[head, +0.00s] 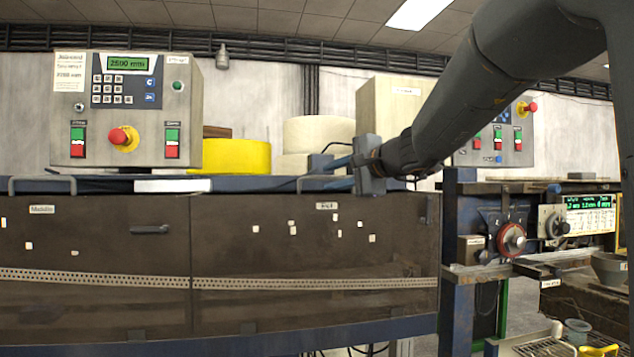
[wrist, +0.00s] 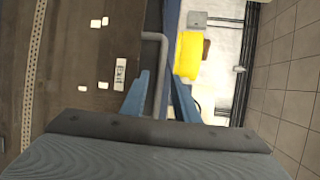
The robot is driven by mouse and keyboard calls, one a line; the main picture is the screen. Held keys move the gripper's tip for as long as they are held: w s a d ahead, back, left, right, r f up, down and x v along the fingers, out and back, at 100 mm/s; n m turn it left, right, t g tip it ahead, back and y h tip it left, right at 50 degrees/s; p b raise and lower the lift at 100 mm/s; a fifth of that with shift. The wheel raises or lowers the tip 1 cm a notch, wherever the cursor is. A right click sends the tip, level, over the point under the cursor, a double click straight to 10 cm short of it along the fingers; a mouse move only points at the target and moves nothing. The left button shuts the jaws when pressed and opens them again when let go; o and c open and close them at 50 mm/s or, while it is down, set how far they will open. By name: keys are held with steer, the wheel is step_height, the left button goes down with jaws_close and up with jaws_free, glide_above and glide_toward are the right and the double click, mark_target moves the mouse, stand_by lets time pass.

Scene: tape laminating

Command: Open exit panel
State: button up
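The exit panel (head: 270,260) is the dark right-hand panel with an "Exit" label, and it looks shut. Its label also shows in the wrist view (wrist: 120,75). A grey bar handle (head: 299,184) runs along its top edge; it shows as a bent bar in the wrist view (wrist: 163,55). My gripper (head: 325,168) reaches in from the right at the handle. In the wrist view my gripper (wrist: 158,95) is open, its two blue fingers apart, with the bar between them in the picture. Contact cannot be told.
The left panel (head: 90,240) has its own handle (head: 42,182). Behind the top edge stand a control box (head: 125,110), a yellow roll (head: 237,156) and pale rolls (head: 318,133). A red-knobbed mechanism (head: 511,239) is to the right.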

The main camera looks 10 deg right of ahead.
steer(key=p+x, duration=0.2)
steer(key=x, duration=0.5)
steer(key=shift+d+p, duration=0.25)
steer(key=shift+p, duration=0.05)
steer(key=shift+c, duration=0.5)
jaws_close()
